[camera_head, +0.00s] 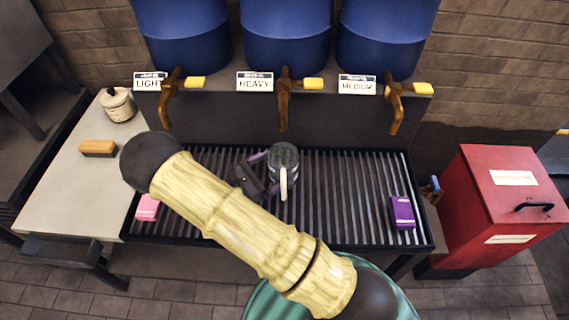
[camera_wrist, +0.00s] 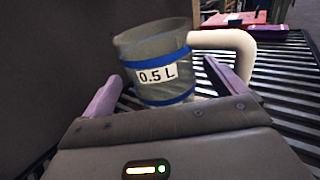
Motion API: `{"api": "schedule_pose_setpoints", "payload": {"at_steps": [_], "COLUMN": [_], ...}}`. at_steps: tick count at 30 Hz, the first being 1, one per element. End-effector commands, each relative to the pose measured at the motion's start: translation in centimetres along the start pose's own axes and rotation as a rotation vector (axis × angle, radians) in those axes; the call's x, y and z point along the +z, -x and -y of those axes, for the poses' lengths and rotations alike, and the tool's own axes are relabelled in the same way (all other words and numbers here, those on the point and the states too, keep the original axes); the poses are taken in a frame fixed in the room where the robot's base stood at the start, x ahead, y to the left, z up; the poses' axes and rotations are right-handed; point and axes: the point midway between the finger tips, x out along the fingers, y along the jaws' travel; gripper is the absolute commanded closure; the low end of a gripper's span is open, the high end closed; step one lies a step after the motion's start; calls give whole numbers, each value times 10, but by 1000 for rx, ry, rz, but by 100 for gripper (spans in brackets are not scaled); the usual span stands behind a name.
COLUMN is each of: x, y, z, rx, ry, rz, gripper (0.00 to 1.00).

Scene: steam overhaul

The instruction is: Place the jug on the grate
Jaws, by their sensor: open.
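My gripper (camera_head: 262,170) is just left of the jug. In the wrist view its purple fingers (camera_wrist: 172,88) are open, one on each side of the jug's lower part. I cannot tell whether either finger touches it.
Three blue barrels (camera_head: 287,35) with brown taps (camera_head: 284,95) hang over the grate. A pink box (camera_head: 147,208) and a purple box (camera_head: 402,211) lie at its ends. A pale side table (camera_head: 70,165) stands left, and a red bin (camera_head: 505,200) right.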

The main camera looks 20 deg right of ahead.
Motion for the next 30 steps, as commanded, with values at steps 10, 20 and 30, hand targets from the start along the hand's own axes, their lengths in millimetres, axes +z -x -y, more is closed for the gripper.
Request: {"api": "schedule_pose_setpoints", "payload": {"at_steps": [10,20,30], "x": [-1,0,0], "y": [63,74,75], "z": [0,0,0], "rx": [-2,-6,-3], "ry": [-2,0,0], "rz": [0,1,0], "gripper": [4,4,4]}}
